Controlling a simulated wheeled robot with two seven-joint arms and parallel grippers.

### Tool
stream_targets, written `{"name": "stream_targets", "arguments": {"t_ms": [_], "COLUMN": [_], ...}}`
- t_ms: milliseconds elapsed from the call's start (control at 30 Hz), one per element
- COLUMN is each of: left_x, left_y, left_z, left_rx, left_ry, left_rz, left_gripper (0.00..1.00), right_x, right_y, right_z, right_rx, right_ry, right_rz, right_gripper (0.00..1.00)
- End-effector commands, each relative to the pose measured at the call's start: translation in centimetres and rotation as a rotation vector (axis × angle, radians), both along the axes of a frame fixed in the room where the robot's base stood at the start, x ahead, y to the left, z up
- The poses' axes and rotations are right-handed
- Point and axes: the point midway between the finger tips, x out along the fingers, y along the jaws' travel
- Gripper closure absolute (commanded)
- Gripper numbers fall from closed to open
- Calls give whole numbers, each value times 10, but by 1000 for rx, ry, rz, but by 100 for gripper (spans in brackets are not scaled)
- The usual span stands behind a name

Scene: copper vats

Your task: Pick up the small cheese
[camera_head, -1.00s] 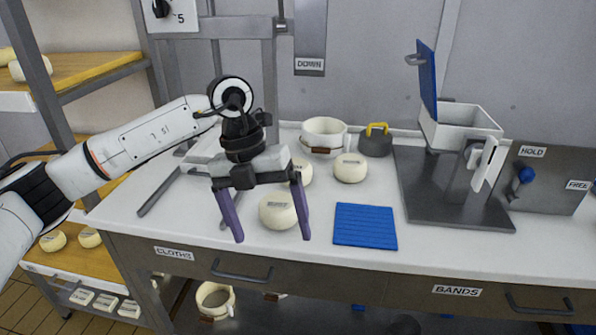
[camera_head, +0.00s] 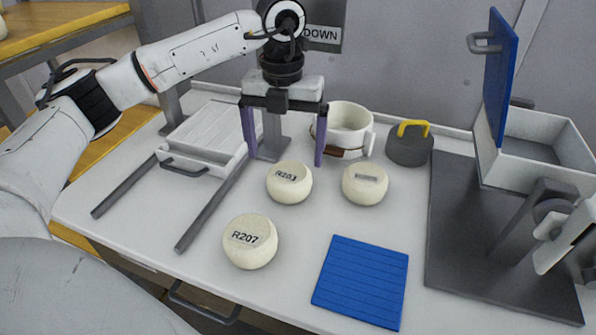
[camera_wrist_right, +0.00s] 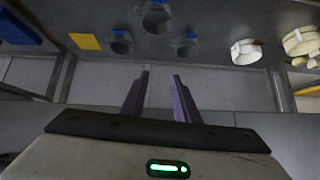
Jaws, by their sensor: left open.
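Three pale round cheeses stand on the white worktop in the head view: one marked R207 (camera_head: 250,241) at the front, one marked R203 (camera_head: 289,182) behind it, and one with a grey label (camera_head: 365,184) to the right. My left gripper (camera_head: 284,158) is open, fingers down and empty, appearing just above and behind the R203 cheese. My right gripper (camera_wrist_right: 160,76) shows in the right wrist view with its fingers apart and nothing between them.
A white pot (camera_head: 348,130) and dark weight with yellow handle (camera_head: 410,144) stand behind the cheeses. A blue mat (camera_head: 361,282) lies front right. A white tray with rails (camera_head: 210,135) is left; a dark press base (camera_head: 480,235) is right.

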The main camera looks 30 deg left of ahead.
Motion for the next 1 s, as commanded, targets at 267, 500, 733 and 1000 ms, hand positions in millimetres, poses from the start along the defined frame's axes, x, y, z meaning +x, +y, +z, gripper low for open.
{"name": "stream_targets", "arguments": {"t_ms": [267,500,733,1000], "left_x": [1,7,7,7], "left_y": [-1,-7,-6,-6], "left_z": [-29,-61,-79,-79], "left_rx": [-1,0,-2,-2], "left_ry": [0,3,-1,-1], "left_rz": [-1,-2,-1,-1], "left_gripper": [7,7,7,22], "right_x": [-12,-10,-4,-4], "right_y": [0,0,0,-1], "right_z": [-9,-1,2,1], "right_rx": [-3,0,2,1], "right_ry": [30,23,10,10], "right_rz": [0,-2,-3,-4], "right_gripper": [72,72,72,72]}}
